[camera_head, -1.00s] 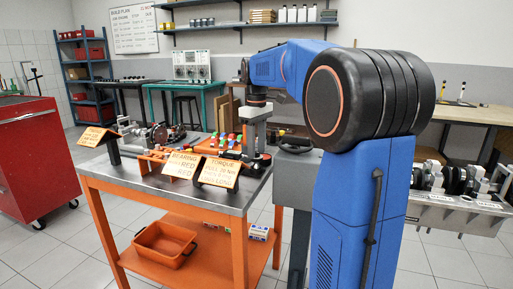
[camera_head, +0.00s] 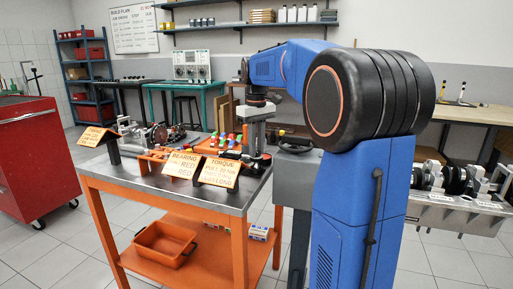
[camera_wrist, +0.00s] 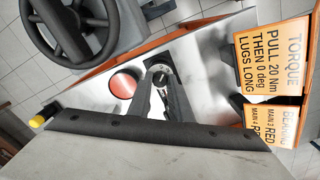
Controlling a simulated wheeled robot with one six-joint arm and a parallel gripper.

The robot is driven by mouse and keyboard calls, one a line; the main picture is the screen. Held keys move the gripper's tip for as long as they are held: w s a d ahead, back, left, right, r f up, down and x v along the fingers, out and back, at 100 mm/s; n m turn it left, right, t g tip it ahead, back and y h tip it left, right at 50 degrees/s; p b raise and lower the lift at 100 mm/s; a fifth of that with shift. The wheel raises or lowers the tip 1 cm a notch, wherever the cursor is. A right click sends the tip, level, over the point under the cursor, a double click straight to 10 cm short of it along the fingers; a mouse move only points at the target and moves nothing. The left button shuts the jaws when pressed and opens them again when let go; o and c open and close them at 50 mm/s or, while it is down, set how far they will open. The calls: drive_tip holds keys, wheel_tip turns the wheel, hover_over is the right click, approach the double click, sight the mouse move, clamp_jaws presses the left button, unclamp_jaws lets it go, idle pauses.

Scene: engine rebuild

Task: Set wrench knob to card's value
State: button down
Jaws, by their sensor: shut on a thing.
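The torque card (camera_wrist: 275,65) is an orange plate in the wrist view, reading "TORQUE, PULL 20 Nm, THEN 0 deg, LUGS LONG". It also stands at the front right of the bench in the head view (camera_head: 220,173). A small round dark knob with a pale ring (camera_wrist: 160,74) shows between the fingertips of my gripper (camera_wrist: 161,87). My gripper is shut on the knob, just above the metal bench top. The fingers partly cover the knob, and I cannot read a value on it. In the head view my gripper (camera_head: 256,150) is at the bench's right end, behind the torque card.
A red disc (camera_wrist: 123,83) lies left of the fingers. The bearing card (camera_wrist: 268,126) stands beside the torque card. A dark spoked wheel (camera_wrist: 70,35) is at the wrist view's upper left. Engine parts (camera_head: 158,135) and coloured pieces crowd the orange bench (camera_head: 150,188).

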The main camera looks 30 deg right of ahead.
drive_tip(key=shift+m, duration=2.2)
drive_tip(key=c, duration=1.6)
unclamp_jaws()
wheel_tip(320, 180, up, 17)
drive_tip(key=shift+r, duration=0.2)
